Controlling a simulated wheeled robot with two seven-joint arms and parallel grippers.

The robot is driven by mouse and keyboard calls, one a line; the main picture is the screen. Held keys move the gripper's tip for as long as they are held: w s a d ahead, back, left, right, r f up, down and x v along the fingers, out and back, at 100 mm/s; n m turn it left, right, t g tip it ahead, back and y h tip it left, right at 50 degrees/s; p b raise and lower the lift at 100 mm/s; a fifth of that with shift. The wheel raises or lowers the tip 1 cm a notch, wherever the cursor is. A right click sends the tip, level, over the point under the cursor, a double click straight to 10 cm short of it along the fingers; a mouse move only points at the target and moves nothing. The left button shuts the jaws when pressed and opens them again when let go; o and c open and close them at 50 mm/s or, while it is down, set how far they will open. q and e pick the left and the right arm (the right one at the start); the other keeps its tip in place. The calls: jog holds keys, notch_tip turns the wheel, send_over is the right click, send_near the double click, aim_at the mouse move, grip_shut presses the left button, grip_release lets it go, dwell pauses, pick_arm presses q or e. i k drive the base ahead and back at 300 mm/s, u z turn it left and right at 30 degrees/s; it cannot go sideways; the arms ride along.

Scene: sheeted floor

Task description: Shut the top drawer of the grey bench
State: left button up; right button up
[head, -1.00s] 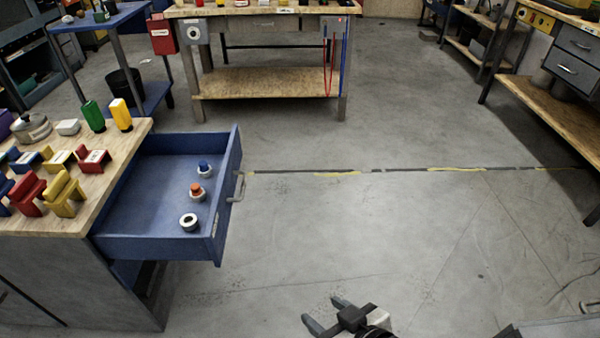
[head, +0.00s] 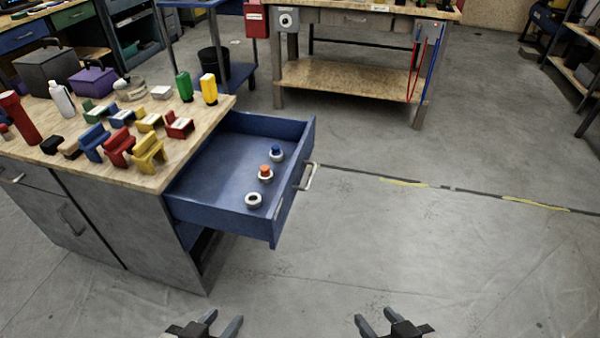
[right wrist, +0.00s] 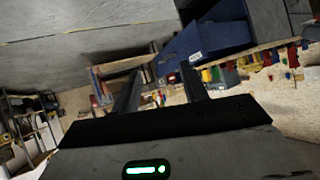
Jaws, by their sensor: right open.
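The grey bench (head: 110,225) with a wooden top stands at the left in the head view. Its blue top drawer (head: 215,215) is pulled well out toward the right, with a metal handle (head: 308,177) on its front. My left gripper (head: 221,322) is at the bottom edge, nearer than the drawer, open and empty. My right gripper (head: 376,320) is open and empty, below and right of the drawer, clear of the handle. The right wrist view shows its spread fingers (right wrist: 160,88) and blue drawer surfaces (right wrist: 212,35) beyond.
Three small round parts, one blue-topped (head: 277,153), one orange-topped (head: 265,173) and one white-ringed (head: 253,200), stand in the drawer. Coloured blocks, bottles and boxes crowd the bench top. A workbench (head: 350,80) stands behind. The floor (head: 430,250) right of the drawer is clear.

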aim_at(221, 186)
jog(key=u, duration=0.05)
jog(key=k, duration=0.45)
jog(key=z, duration=0.65)
jog(key=i, duration=0.75)
jog(key=u, duration=1.75)
